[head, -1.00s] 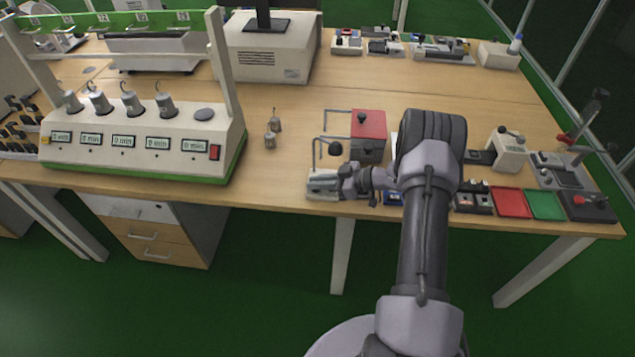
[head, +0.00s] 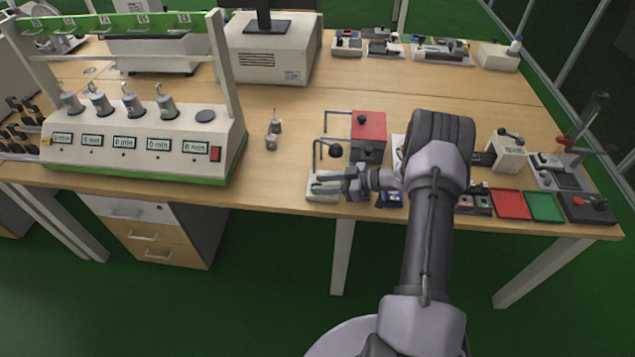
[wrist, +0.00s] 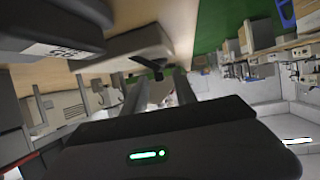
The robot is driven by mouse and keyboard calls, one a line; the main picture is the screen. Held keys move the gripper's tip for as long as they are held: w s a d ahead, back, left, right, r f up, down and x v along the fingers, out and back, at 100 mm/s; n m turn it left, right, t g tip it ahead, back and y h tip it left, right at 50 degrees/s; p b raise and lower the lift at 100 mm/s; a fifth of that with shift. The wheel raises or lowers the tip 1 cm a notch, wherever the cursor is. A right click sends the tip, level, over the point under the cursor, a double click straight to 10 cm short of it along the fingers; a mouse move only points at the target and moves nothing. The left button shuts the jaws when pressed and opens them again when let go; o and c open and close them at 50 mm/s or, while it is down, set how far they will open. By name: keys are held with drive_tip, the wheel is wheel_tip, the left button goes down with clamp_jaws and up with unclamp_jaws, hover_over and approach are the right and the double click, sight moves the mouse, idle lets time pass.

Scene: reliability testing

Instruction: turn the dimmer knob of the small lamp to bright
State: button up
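The small lamp appears to be the pale box (head: 320,193) at the table's front edge. A thin dark bent arm with a round dark head (head: 335,150) stands just behind it; I cannot tell if they are joined. My gripper (head: 325,183) points left over the box in the head view and hides part of its top. In the wrist view, a black knob (wrist: 153,63) sits on the beige box (wrist: 125,45), near the ends of my two fingers (wrist: 160,85). The fingers are apart with a gap between them. Contact with the knob is unclear, and its setting cannot be read.
A red-topped box (head: 368,128) stands close behind my gripper. Red (head: 512,204) and green (head: 546,207) trays lie right.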

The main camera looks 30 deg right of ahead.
drive_tip(key=p+v, duration=0.4)
drive_tip(key=v, duration=1.1)
drive_tip(key=shift+s, duration=0.2)
drive_tip(key=shift+w+d+r, duration=0.1)
drive_tip(key=shift+r, duration=0.05)
